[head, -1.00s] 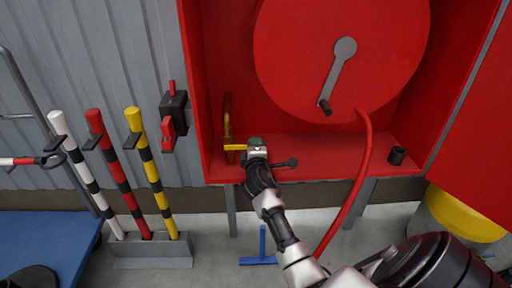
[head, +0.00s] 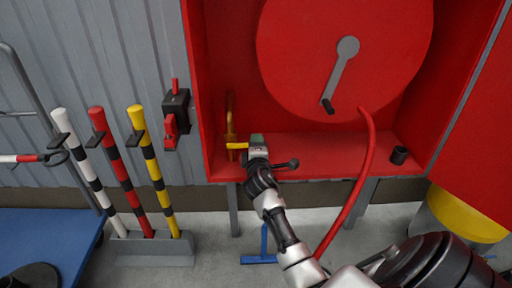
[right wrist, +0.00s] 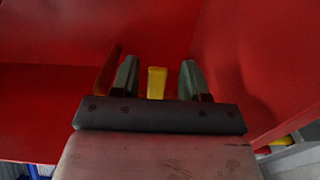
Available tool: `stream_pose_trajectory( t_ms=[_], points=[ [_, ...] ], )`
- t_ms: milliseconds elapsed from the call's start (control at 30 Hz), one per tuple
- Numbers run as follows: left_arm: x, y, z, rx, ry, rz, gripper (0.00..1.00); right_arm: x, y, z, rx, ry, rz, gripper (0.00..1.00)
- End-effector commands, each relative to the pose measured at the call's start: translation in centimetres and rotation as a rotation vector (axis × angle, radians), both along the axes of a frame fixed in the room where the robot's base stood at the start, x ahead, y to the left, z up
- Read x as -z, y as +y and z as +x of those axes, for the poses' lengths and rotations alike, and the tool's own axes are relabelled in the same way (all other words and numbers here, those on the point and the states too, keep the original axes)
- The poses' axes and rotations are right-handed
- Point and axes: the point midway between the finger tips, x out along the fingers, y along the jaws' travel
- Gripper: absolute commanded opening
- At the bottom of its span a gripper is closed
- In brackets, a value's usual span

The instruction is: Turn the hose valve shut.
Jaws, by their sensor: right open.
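The hose valve's yellow lever (head: 237,146) points sideways from the brass pipe (head: 230,115) at the lower left inside the red cabinet. My right gripper (head: 257,141) is at the lever's right end. In the right wrist view, its two fingers (right wrist: 158,80) are open, and the yellow lever (right wrist: 157,83) stands between them with a gap on each side. A brownish-red rod (right wrist: 108,70), which looks like the pipe, shows left of the left finger. My left gripper is in neither view.
The red hose reel (head: 345,55) with its grey crank fills the cabinet above right, and its hose (head: 367,165) hangs down past the shelf. A dark cup (head: 399,155) stands at the shelf's right. Striped poles (head: 152,170) stand in a grey rack at left.

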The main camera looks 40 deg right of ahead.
Motion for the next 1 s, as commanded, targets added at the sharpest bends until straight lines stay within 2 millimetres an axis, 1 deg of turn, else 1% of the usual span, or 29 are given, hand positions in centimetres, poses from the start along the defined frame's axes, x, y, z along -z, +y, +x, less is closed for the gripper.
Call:
stream_pose_trajectory(
  t_ms=[100,200,333,500,600,733,1000],
  points=[
    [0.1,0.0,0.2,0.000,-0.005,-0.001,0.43,0.0,0.8,-1.0,-0.001,0.002,0.001,0.45],
    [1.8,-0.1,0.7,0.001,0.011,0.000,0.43,0.0,1.9,-2.4,-0.001,0.003,0.002,0.45],
    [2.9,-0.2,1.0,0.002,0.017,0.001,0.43,0.0,3.6,-4.6,-0.002,0.003,0.005,0.45],
    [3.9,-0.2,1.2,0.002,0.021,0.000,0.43,0.1,5.4,-7.0,-0.002,0.003,0.005,0.45],
    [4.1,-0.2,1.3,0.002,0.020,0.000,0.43,0.2,6.2,-7.9,-0.003,0.004,0.003,0.45],
    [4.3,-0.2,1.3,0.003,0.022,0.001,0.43,0.2,6.6,-8.4,-0.003,0.003,0.003,0.45],
    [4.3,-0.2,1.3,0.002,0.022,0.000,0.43,0.1,6.6,-8.5,-0.003,0.003,0.003,0.45]
  ],
)
